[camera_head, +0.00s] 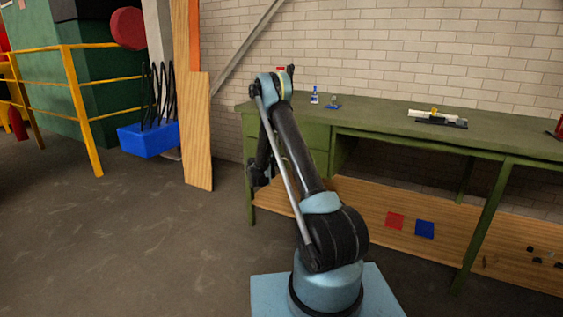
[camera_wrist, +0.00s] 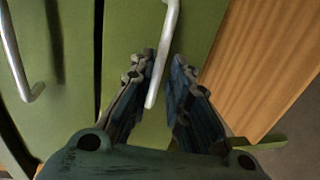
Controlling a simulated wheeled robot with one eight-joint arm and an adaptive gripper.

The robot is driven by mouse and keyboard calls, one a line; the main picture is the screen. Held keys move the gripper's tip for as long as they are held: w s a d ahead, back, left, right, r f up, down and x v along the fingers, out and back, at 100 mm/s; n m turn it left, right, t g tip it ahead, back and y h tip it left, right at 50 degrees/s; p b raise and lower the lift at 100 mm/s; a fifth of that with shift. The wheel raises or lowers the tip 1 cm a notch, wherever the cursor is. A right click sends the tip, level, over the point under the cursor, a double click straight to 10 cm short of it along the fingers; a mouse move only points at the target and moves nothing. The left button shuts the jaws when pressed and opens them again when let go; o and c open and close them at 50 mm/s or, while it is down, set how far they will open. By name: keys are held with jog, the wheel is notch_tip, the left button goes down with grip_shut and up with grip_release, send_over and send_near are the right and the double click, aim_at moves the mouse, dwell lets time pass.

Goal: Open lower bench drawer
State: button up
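The green workbench (camera_head: 400,118) stands against the brick wall, with green drawers (camera_head: 314,133) at its left end, partly hidden by my arm. In the wrist view, the drawer front nearest the wooden board (camera_wrist: 140,20) carries a pale metal bar handle (camera_wrist: 163,50). My gripper (camera_wrist: 163,64) is open, with its two dark fingers on either side of one end of this handle. A gap shows on the right side; I cannot tell whether the left finger touches. In the head view my gripper (camera_head: 259,176) is low beside the drawers. The drawer looks shut.
Another drawer handle (camera_wrist: 20,60) shows at the left of the wrist view. A wooden board (camera_head: 350,205) runs under the bench, with a red square (camera_head: 395,220) and a blue square (camera_head: 425,229). A blue bin (camera_head: 148,139) is at left. The floor left of my arm is clear.

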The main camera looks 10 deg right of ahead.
jog(key=shift+x, duration=2.35)
grip_shut()
